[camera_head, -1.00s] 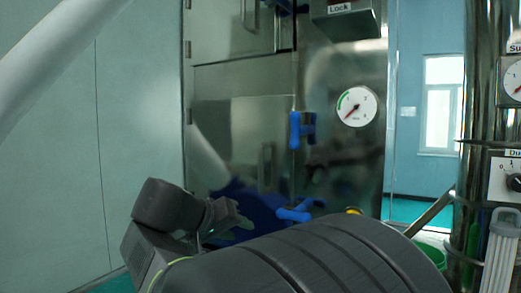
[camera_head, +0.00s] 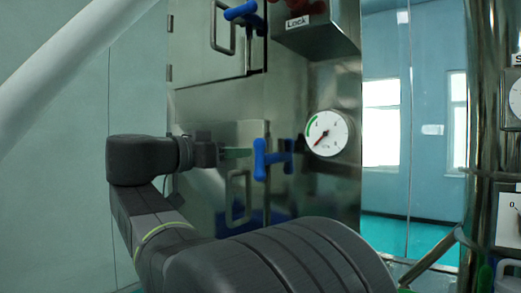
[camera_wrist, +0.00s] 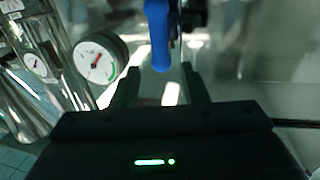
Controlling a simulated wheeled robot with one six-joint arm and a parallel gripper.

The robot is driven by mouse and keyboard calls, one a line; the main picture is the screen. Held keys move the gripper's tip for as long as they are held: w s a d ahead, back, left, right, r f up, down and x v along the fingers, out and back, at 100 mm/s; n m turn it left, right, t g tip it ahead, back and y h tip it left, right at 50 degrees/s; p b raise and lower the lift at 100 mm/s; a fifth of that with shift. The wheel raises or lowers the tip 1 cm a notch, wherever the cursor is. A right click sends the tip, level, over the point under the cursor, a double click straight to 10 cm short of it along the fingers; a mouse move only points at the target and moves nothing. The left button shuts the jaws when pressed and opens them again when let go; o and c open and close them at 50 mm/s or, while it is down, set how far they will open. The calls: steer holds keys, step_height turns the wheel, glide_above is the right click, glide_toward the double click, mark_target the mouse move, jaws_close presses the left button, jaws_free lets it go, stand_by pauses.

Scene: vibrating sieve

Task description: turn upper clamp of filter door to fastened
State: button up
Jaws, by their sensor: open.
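The upper clamp of the filter door (camera_head: 260,160) is a blue T-shaped handle at the right edge of the lower steel door (camera_head: 205,185). Its bar stands about upright. My gripper (camera_head: 240,153) is just left of the clamp in the head view, pointing at it. In the wrist view the blue clamp (camera_wrist: 160,38) hangs ahead, its lower end in line with the gap between the two dark fingers of my gripper (camera_wrist: 160,72). The fingers are apart and grip nothing. Contact cannot be told.
A metal door handle (camera_head: 238,200) is below the gripper. Another blue clamp (camera_head: 240,11) is on the upper door. A pressure gauge (camera_head: 326,133) and a Lock box (camera_head: 315,28) are right of the doors. A steel column (camera_head: 481,110) stands far right.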

mark_target(256, 151)
steer(key=p+x, duration=0.1)
steer(key=x, duration=0.7)
jaws_close()
